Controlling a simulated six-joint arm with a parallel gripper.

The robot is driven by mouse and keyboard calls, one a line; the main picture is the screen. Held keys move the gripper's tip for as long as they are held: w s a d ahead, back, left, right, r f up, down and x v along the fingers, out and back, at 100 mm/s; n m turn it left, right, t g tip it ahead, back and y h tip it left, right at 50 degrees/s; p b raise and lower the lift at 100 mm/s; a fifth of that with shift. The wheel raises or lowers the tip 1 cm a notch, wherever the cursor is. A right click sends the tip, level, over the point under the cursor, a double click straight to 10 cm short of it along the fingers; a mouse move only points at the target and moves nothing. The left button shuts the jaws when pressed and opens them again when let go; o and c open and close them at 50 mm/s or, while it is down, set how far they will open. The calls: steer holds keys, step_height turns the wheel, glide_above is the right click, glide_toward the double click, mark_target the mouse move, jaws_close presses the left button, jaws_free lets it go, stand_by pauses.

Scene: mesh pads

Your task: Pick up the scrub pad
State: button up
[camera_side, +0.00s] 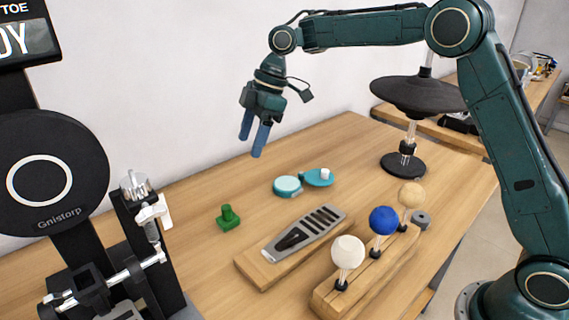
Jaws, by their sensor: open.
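My gripper (250,146) is in the air above the back left of the wooden table, with its two blue fingers pointing down. It is open, with a gap between the fingers and nothing held. A small green block with a rounded knob on top (228,217) sits on the table below it, slightly to its left in the picture. This may be the scrub pad, but I cannot be sure from its look. My gripper is well clear of it.
A teal round tin (288,187) and its lid-like piece (318,177) lie behind. A grey slotted tool (305,232) rests on a wooden board. White (348,251), blue (382,220) and beige (411,195) balls stand on a wooden block. A black machine (50,170) stands at left.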

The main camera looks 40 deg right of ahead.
mark_target(227, 206)
steer(key=w+a+f+n+g, duration=0.1)
steer(key=w+a+f+n, duration=0.1)
steer(key=f, duration=0.6)
steer(key=shift+w+n+y, duration=0.3)
steer(key=shift+w+n, duration=0.3)
steer(key=shift+w, duration=0.65)
steer(key=shift+f, duration=0.15)
steer(key=shift+x, duration=4.2)
steer(key=shift+s, duration=0.1)
steer(key=shift+f, duration=0.1)
steer(key=shift+s+x, duration=0.15)
steer(key=shift+x, duration=1.1)
steer(key=shift+s+x, duration=0.1)
steer(key=shift+x, duration=1.15)
steer(key=shift+d+f, duration=0.1)
steer(key=shift+d, duration=0.05)
steer(key=c, duration=1.1)
